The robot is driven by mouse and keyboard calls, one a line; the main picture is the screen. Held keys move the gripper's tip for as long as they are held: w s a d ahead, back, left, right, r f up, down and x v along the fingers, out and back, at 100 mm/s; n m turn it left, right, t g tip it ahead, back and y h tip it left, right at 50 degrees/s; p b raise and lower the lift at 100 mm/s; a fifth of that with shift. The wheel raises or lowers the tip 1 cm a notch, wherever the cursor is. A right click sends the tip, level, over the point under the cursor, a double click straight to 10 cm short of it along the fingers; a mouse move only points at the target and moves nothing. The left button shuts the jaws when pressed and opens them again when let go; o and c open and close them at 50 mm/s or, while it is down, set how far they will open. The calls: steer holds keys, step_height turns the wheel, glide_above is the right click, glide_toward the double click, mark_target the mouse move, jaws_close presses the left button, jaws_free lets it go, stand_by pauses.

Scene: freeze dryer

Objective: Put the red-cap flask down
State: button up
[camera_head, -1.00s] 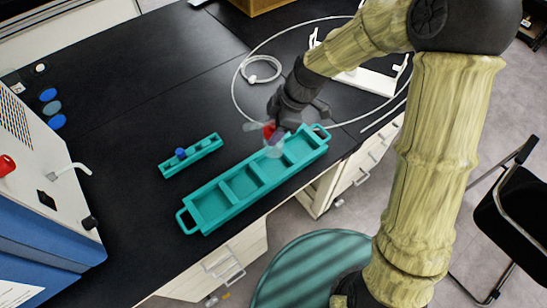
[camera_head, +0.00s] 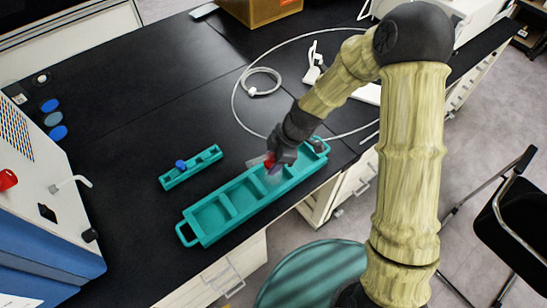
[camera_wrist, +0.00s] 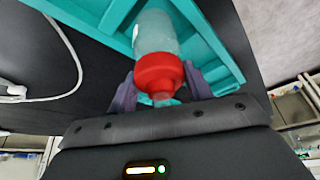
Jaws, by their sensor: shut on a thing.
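The red-cap flask is in my gripper; its red cap (camera_wrist: 160,72) sits between the two fingers in the wrist view, and its clear body (camera_wrist: 156,28) points away from me. In the head view the flask (camera_head: 272,176) is at the teal tray (camera_head: 232,217), over or inside a compartment toward its far right end. I cannot tell whether its base touches the tray floor. My gripper (camera_head: 271,161) is shut on the cap, just above the tray; it also shows in the wrist view (camera_wrist: 162,82).
A small teal rack (camera_head: 204,168) with a blue-capped vial (camera_head: 180,164) stands left of the tray. A white coiled hose (camera_head: 262,82) lies behind. The blue and white machine (camera_head: 40,215) is at the left. The tray's left compartments look empty.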

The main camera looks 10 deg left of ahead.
steer(key=shift+f, duration=0.15)
steer(key=o, duration=1.1)
steer(key=shift+o, duration=0.2)
steer(key=b+v, duration=0.1)
steer(key=v, duration=1.1)
